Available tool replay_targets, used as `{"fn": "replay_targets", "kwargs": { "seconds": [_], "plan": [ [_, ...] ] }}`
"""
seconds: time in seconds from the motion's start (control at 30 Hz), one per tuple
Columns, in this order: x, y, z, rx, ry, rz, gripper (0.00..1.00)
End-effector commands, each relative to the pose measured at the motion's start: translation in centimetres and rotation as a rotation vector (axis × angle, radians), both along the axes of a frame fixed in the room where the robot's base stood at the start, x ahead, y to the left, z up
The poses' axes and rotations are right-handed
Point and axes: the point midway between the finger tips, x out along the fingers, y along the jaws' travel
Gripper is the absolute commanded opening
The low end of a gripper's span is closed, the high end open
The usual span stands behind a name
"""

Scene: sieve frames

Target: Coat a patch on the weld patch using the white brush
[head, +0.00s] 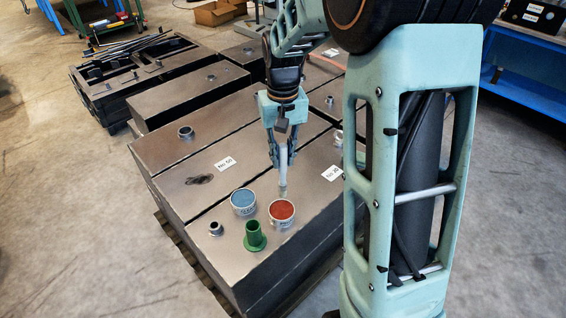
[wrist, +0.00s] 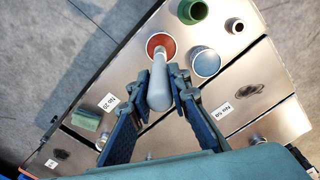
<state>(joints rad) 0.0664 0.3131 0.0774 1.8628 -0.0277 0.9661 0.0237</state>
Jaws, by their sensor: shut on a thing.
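My gripper (head: 283,150) is shut on the white brush (head: 284,167), which points down. It also shows in the wrist view, with the brush handle (wrist: 159,92) between the fingers. The bristle end is at the far rim of a white tin of red paint (head: 282,212); I cannot tell whether it is above or inside. A white tin of blue paint (head: 243,202) stands just left of the red one. The weld patch (head: 199,180), a dark irregular mark, lies on the metal top near the "No 50" label, left of my gripper. The wrist view shows it at right (wrist: 247,91).
An empty green cup-like holder (head: 255,238) stands in front of the tins. Short metal stubs (head: 215,229) rise from the steel blocks. A green block (wrist: 86,120) lies at left in the wrist view. The metal around the dark mark is clear.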

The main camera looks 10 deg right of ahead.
Motion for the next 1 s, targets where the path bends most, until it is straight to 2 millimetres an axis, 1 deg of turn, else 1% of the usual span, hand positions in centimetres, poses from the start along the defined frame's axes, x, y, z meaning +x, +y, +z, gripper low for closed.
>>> {"fn": "replay_targets", "kwargs": {
  "seconds": [0.03, 0.37, 0.77, 1.0],
  "plan": [
    [0.2, 0.0, 0.6, 0.000, 0.006, 0.000, 0.00],
    [1.5, 0.0, -1.4, -0.001, 0.005, 0.001, 0.00],
    [1.8, 0.0, -3.4, -0.002, 0.001, 0.001, 0.00],
    [1.7, 0.0, -5.4, -0.002, 0.002, 0.001, 0.00]
  ]
}}
